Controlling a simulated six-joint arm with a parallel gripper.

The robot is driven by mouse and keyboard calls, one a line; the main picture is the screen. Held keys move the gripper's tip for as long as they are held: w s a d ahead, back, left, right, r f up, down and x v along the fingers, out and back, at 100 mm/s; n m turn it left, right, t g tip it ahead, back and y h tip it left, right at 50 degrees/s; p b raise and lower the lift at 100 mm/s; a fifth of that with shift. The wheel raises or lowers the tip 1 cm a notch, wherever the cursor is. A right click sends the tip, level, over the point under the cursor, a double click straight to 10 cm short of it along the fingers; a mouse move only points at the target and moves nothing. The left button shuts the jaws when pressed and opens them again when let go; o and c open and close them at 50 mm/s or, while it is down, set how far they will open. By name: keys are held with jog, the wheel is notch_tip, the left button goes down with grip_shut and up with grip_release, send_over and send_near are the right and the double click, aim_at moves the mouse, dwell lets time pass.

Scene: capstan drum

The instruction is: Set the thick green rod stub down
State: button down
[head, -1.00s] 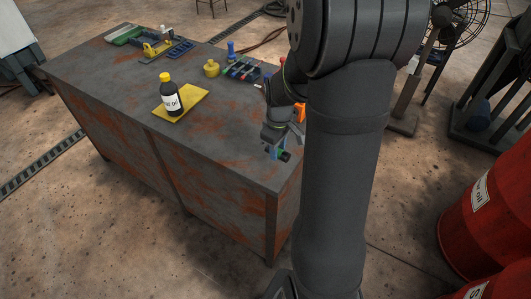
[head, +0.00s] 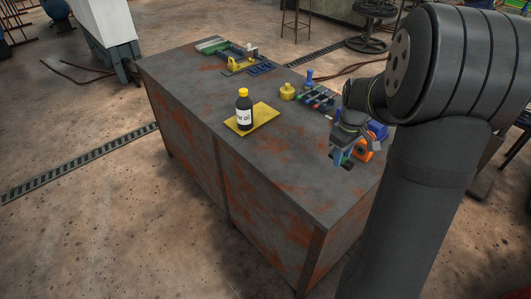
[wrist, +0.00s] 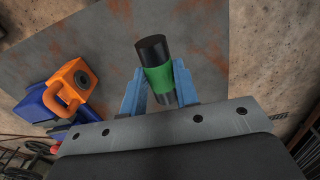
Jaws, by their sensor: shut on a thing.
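The rod stub is a thick dark cylinder with a green band, seen in the wrist view (wrist: 157,62). My gripper (wrist: 160,85) is shut on it, with a blue finger on each side of the green band. The stub's dark end sticks out beyond the fingertips. In the head view my gripper (head: 342,158) is over the near right part of the workbench (head: 290,190), with the stub (head: 346,163) small and dark at its tips. I cannot tell whether the stub touches the bench top.
An orange and blue device (head: 364,150) stands right beside my gripper. A rack with coloured items (head: 318,97) and a yellow pot (head: 287,91) are farther back. A labelled bottle (head: 243,108) stands on a yellow tray (head: 266,112). The bench's near front is clear.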

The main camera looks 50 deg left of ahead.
jog(key=a, duration=1.8)
send_over(262, 152)
jog(key=shift+n, duration=0.3)
jog(key=f, duration=0.7)
jog(key=shift+w+d, duration=0.25)
jog(key=shift+w, duration=0.05)
jog(key=shift+s+a+f, duration=0.15)
jog(key=shift+a+f, duration=0.2)
jog(key=shift+f, duration=1.9)
jog(key=shift+f, duration=0.15)
jog(key=c, duration=1.1)
grip_release()
